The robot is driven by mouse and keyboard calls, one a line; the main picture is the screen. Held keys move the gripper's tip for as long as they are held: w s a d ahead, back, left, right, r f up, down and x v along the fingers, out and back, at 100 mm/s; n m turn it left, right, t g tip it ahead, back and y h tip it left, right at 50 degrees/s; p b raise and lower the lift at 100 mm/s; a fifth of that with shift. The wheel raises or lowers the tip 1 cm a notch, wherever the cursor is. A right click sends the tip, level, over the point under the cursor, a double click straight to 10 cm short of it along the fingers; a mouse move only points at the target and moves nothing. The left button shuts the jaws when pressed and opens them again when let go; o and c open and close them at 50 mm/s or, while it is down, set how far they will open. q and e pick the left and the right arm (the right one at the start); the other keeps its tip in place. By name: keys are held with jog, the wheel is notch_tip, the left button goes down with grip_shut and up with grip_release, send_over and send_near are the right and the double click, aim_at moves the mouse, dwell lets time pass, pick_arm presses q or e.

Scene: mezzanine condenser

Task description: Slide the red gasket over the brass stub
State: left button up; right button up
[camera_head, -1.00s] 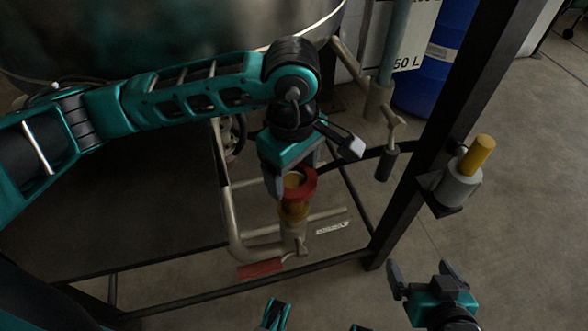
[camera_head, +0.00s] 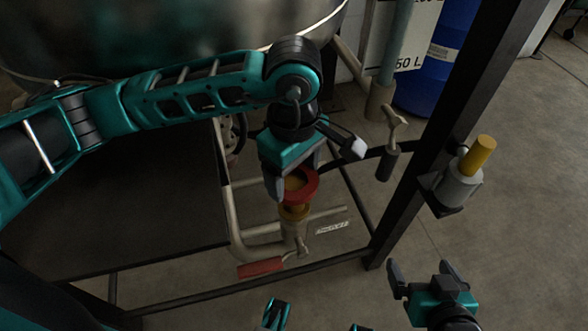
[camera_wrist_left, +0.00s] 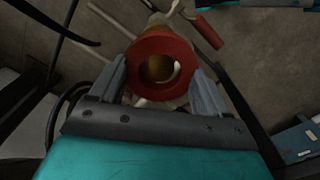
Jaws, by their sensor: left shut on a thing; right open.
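My left gripper (camera_head: 295,178) is shut on the red gasket (camera_head: 312,187), a thick ring, with one finger on each side of it. The gasket also shows in the left wrist view (camera_wrist_left: 138,72), between the two fingers. The brass stub (camera_head: 294,213) stands upright on a pale pipe directly below the gasket. My right gripper (camera_head: 425,277) is open and empty at the lower right, away from the stub.
A red-handled lever (camera_head: 260,267) is on the pipework below the stub. A dark frame post (camera_head: 440,140) stands to the right, carrying a grey holder (camera_head: 458,187) with a yellow cylinder (camera_head: 477,154). A large metal vessel (camera_head: 170,35) fills the upper left. A blue drum (camera_head: 432,70) stands behind.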

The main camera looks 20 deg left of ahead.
pick_arm(q)
jog(key=shift+d+f+b, duration=0.1)
jog(key=shift+d+b, duration=0.15)
jog(key=shift+b, duration=0.05)
pick_arm(e)
jog(key=shift+f, duration=0.4)
pick_arm(q)
jog(key=shift+a+b, duration=0.15)
jog(key=shift+b, duration=0.45)
pick_arm(e)
jog(key=shift+f, duration=0.6)
